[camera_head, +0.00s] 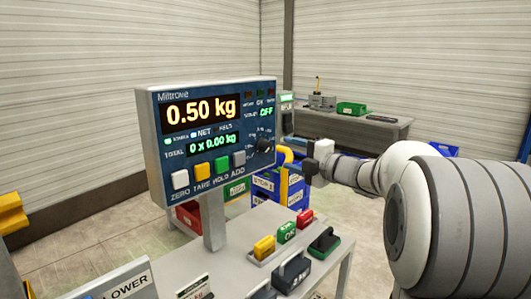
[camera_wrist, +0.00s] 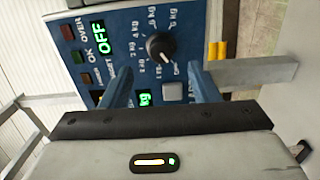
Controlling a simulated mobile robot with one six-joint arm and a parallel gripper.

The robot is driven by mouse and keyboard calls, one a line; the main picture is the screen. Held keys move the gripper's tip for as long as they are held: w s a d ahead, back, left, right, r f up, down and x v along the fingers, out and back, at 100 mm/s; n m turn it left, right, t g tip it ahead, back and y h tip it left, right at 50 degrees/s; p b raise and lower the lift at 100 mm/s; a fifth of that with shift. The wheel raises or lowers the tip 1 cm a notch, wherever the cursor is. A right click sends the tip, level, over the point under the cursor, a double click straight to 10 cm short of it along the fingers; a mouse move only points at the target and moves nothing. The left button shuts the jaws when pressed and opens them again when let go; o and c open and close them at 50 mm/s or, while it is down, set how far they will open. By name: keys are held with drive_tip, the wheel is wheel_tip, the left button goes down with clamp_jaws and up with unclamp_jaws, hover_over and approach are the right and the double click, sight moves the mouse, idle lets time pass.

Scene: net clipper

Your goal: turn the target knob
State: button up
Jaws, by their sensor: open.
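The black round knob (camera_head: 264,145) is at the lower right of the blue front panel of a scale display (camera_head: 206,145). The knob also shows in the wrist view (camera_wrist: 160,46), with a white pointer mark and kg markings around it. The green "OFF" readout (camera_wrist: 97,36) is to its left there. My gripper (camera_head: 303,160) is just right of the panel in the head view. In the wrist view my gripper (camera_wrist: 158,76) is open and empty, its two fingers below and to either side of the knob, apart from it.
Coloured push buttons (camera_head: 221,166) line the panel's lower edge. A table (camera_head: 226,266) below holds several coloured blocks and weights. Blue bins (camera_head: 284,190) stand behind my gripper. A grey bench (camera_head: 352,129) is farther back.

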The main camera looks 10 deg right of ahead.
sight(269, 148)
drive_tip(key=p+x, duration=0.1)
drive_tip(key=x, duration=0.7)
drive_tip(key=shift+s+a+f, duration=0.1)
drive_tip(key=shift+s+a, duration=0.05)
